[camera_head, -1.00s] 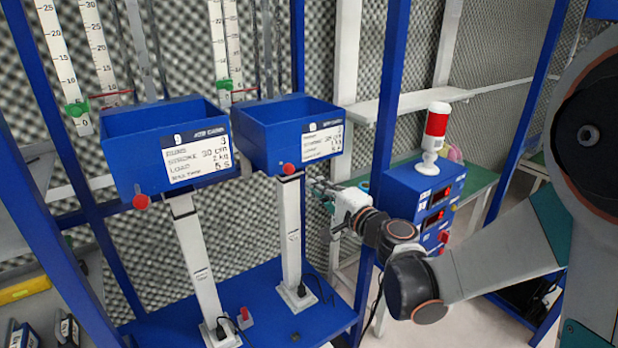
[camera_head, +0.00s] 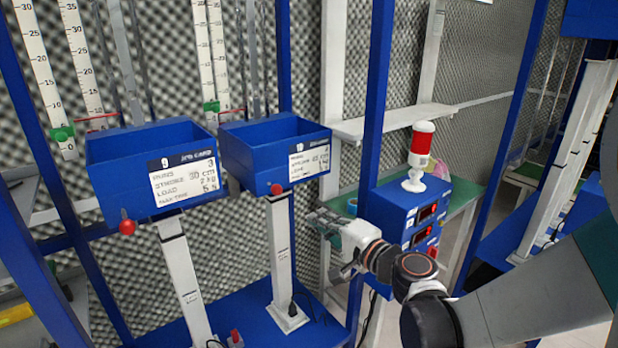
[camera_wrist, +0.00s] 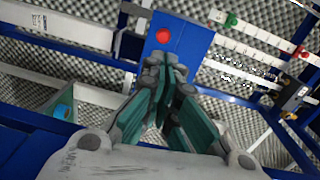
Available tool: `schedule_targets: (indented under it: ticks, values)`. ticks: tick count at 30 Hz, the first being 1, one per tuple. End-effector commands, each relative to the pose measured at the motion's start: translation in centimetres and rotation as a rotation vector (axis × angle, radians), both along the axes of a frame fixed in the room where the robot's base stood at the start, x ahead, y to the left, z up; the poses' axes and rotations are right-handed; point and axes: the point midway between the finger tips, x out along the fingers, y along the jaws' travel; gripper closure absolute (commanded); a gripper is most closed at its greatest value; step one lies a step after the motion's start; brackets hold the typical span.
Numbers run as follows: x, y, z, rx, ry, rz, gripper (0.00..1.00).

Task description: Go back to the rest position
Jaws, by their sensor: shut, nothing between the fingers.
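My gripper (camera_head: 322,221) reaches in from the right in the head view, its tip just to the right of the right-hand bin's post and below that bin. In the wrist view my gripper (camera_wrist: 166,72) shows its green-padded fingers closed together with nothing held. Beyond the fingertips in the wrist view are a blue surface and a red knob (camera_wrist: 163,36). The gripper appears apart from the posts and bins, though its exact distance is hard to tell.
Two blue open bins, left (camera_head: 150,170) and right (camera_head: 275,155), stand on white posts. A blue control box (camera_head: 405,225) with a red-and-white beacon (camera_head: 420,150) stands close behind my arm. A blue frame upright (camera_head: 376,90) rises beside it. White rulers (camera_head: 38,70) stand at back left.

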Motion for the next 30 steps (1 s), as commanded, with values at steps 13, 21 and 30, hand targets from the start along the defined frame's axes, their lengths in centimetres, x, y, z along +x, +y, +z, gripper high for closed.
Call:
schedule_targets:
  ticks: [13, 21, 30]
  values:
    - [-8.6, -1.3, -0.5, -0.599, 0.050, 0.128, 1.00]
    - [-15.2, -5.4, -2.2, -0.970, 0.124, 0.193, 1.00]
    - [-22.2, -11.7, -3.6, -1.339, 0.228, 0.239, 1.00]
